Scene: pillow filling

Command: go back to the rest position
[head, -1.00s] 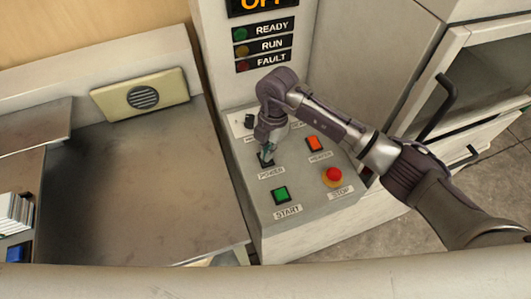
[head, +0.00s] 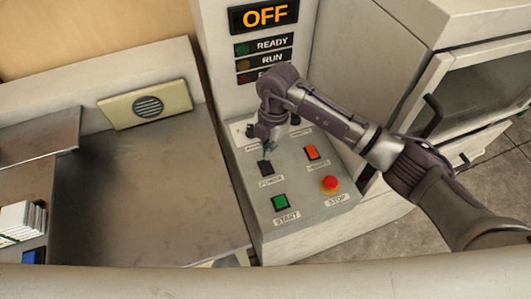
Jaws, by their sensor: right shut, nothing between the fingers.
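My right gripper (head: 266,150) is shut and empty. It hangs just above the black POWER switch (head: 266,168) on the grey control panel (head: 310,213), with a small gap between them as far as I can see. The arm comes in from the right, over the panel and the cabinet side. My left gripper is not in view. The display (head: 264,16) above the panel reads OFF in orange.
The panel also carries a green START button (head: 280,202), an orange-red HEATER switch (head: 311,152) and a red STOP knob (head: 330,184). A metal table (head: 150,210) lies to the left, with a beige speaker-like box (head: 146,104) at its back. A cabinet door handle (head: 432,115) stands at the right.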

